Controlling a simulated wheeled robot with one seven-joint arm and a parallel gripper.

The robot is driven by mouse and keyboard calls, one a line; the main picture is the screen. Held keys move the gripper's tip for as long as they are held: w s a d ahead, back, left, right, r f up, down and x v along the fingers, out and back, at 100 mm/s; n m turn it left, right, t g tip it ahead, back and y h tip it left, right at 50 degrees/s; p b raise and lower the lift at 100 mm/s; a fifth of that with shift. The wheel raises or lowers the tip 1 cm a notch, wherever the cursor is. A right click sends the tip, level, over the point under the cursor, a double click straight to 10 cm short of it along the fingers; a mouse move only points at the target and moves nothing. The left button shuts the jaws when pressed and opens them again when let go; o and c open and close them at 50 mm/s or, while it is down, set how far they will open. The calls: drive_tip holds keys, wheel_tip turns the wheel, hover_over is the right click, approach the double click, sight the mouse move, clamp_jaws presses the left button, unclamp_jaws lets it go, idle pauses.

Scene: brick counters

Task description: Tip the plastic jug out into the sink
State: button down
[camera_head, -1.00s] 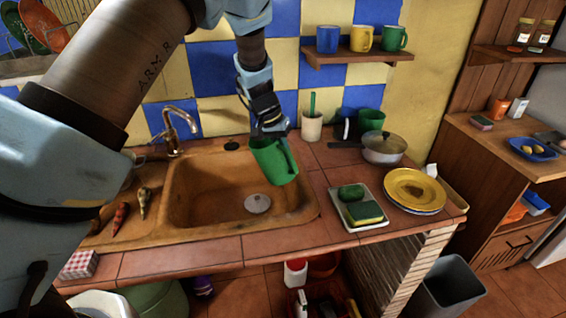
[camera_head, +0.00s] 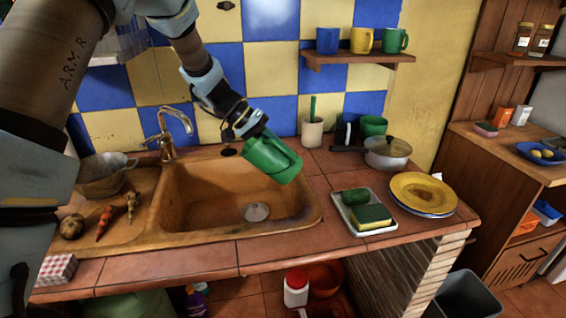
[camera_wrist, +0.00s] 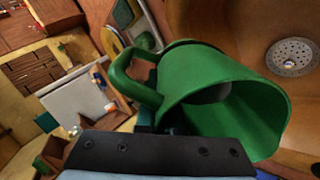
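The green plastic jug (camera_head: 272,160) is tilted well over above the right part of the sink, its mouth end toward the lower right. My gripper (camera_head: 257,133) is at the jug's upper-left end and appears shut on it. In the wrist view, the jug (camera_wrist: 225,95) fills the middle, with its handle on the left and its open mouth toward the lower right. Most of its inside is hidden, and I see no liquid stream. The brown sink (camera_head: 190,205) lies below. Its drain (camera_head: 256,212) shows, also in the wrist view (camera_wrist: 292,57).
A tap (camera_head: 170,130) stands behind the sink. Vegetables (camera_head: 105,220) and a colander (camera_head: 103,180) are on its left. A tray with a sponge (camera_head: 370,217), yellow plate (camera_head: 423,193) and lidded pan (camera_head: 387,155) are on its right. A mug shelf (camera_head: 360,57) hangs above.

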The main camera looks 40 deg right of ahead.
sight(247, 156)
drive_tip(key=shift+w+a+f+g+h+b, duration=0.15)
drive_tip(key=shift+w+a+g+h+b, duration=0.35)
drive_tip(key=shift+b, duration=1.8)
drive_tip(key=a+g+h, duration=0.1)
drive_tip(key=w+g+h, duration=0.1)
drive_tip(key=shift+w+a+f+h+p, duration=0.1)
drive_tip(key=shift+w+a+h+p, duration=0.2)
drive_tip(key=shift+a, duration=0.1)
drive_tip(key=w+a+g+h, duration=0.1)
drive_tip(key=w+a+f+g+h, duration=0.1)
drive_tip(key=shift+a+f+b, duration=0.1)
drive_tip(key=shift+a+b, duration=0.2)
drive_tip(key=shift+b, duration=0.1)
drive_tip(key=shift+w+a+f+g+h+b, duration=0.1)
drive_tip(key=shift+w+a+g+h+b, duration=0.25)
drive_tip(key=shift+w+a+h, duration=0.35)
drive_tip(key=shift+s, duration=0.1)
